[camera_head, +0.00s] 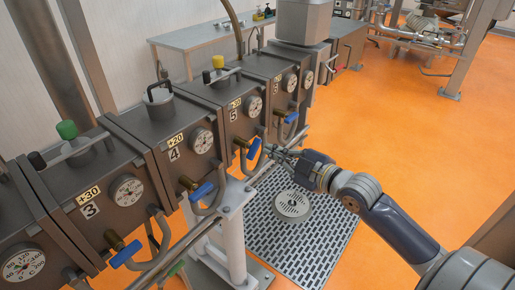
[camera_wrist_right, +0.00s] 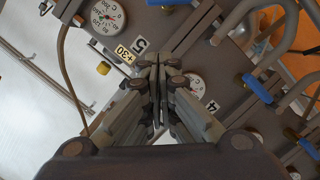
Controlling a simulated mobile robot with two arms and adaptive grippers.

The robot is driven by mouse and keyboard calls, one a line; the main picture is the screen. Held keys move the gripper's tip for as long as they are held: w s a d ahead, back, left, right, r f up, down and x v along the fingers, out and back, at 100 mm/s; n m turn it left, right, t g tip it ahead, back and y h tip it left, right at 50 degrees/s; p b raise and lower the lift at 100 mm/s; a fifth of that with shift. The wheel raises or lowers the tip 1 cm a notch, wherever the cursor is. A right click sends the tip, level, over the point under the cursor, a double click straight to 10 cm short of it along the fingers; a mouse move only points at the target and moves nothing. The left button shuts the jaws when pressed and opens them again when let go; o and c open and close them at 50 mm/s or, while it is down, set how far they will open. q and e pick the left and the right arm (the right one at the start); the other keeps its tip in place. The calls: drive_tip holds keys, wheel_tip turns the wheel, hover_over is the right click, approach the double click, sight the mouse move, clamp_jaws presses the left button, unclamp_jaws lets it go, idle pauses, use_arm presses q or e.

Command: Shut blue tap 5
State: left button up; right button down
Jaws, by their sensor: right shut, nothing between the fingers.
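Blue tap 5 (camera_head: 254,148) sits on a brass valve below the gauge of the panel marked 5 (camera_head: 234,116). Its blue handle is steeply tilted in the head view. My right gripper (camera_head: 270,150) is shut and empty, close to the right of this handle; I cannot tell whether it touches. In the right wrist view the shut fingers (camera_wrist_right: 158,70) are in the middle, over the panels. There the label 5 (camera_wrist_right: 138,45) is to their upper left, and a blue handle is cut by the top edge. My left gripper is not in view.
Blue tap 4 (camera_head: 202,191), blue tap 3 (camera_head: 125,254) and another blue tap (camera_head: 291,117) line the same row. Curved grey pipes stand beside the taps. A floor grate (camera_head: 318,225) lies below. The orange floor (camera_head: 420,130) at right is open.

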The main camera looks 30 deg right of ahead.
drive_tip(key=w, duration=0.1)
drive_tip(key=p, duration=0.3)
hover_over(259, 142)
drive_tip(key=s+a, duration=0.4)
drive_tip(key=a, duration=0.1)
drive_tip(key=f, duration=0.1)
drive_tip(key=d+f, duration=0.1)
drive_tip(key=w+d+f, duration=0.1)
drive_tip(key=shift+w+f, duration=0.1)
drive_tip(key=shift+f, duration=0.25)
drive_tip(key=shift+w+d+f, duration=0.1)
drive_tip(key=shift+d+f, duration=0.35)
drive_tip(key=shift+d, duration=0.05)
drive_tip(key=shift+w+d+r+m+g+b, duration=0.1)
drive_tip(key=shift+d+m+g+b, duration=0.1)
drive_tip(key=shift+m+b, duration=0.2)
drive_tip(key=shift+w+d+m+g+b, duration=0.15)
drive_tip(key=shift+m+b, duration=0.1)
drive_tip(key=shift+m, duration=0.25)
